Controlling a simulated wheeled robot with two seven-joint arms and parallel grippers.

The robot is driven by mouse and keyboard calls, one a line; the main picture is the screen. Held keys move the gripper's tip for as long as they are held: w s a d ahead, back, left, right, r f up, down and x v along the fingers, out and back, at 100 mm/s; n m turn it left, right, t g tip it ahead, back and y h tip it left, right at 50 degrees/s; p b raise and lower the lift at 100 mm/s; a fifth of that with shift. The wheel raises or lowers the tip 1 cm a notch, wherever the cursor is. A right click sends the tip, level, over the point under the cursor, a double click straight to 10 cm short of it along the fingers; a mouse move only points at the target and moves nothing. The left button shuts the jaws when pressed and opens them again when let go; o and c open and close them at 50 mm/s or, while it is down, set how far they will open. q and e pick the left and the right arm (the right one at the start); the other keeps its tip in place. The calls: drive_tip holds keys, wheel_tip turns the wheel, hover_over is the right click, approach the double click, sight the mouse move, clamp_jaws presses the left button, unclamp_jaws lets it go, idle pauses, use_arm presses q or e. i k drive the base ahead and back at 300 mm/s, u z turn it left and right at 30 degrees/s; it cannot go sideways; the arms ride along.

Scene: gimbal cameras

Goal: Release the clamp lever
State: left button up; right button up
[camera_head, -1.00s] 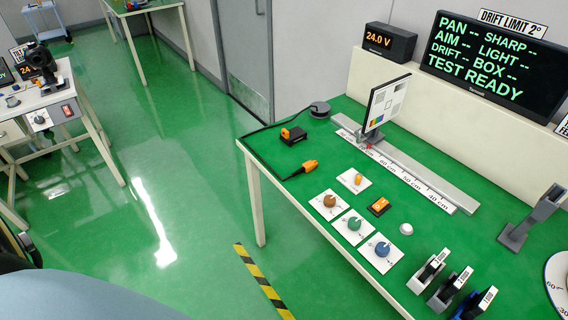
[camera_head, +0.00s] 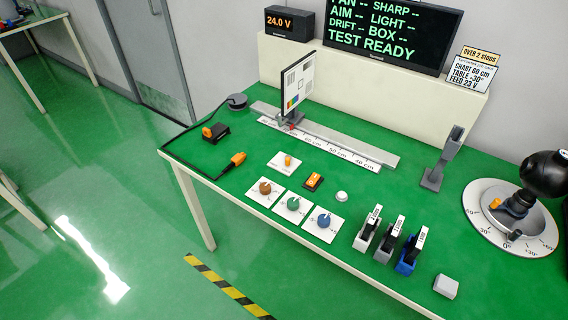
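No part is labelled as the clamp lever, and I cannot tell for certain which one it is. A small orange lever (camera_head: 495,203) sits on the round dial turntable (camera_head: 477,217) at the right, beside a black ball-shaped device (camera_head: 545,174). A small red part (camera_head: 292,127) shows at the foot of the test chart (camera_head: 298,84) on the scale rail (camera_head: 345,146). An orange switch lever (camera_head: 288,160) stands on a white plate. Neither of my grippers is in view.
Brown, green and blue knobs (camera_head: 293,203) line the green bench's front edge. Several tabbed blocks (camera_head: 390,240), a grey box (camera_head: 446,286) and a grey upright post (camera_head: 442,160) stand to their right. An orange-tipped cable plug (camera_head: 236,160) lies at the left.

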sight(288, 158)
drive_tip(key=z, duration=0.55)
drive_tip(key=k, duration=1.35)
drive_tip(key=z, duration=0.2)
drive_tip(key=i, duration=0.25)
drive_tip(key=u, duration=0.9)
drive_tip(key=i, duration=1.55)
drive_tip(key=z, duration=0.6)
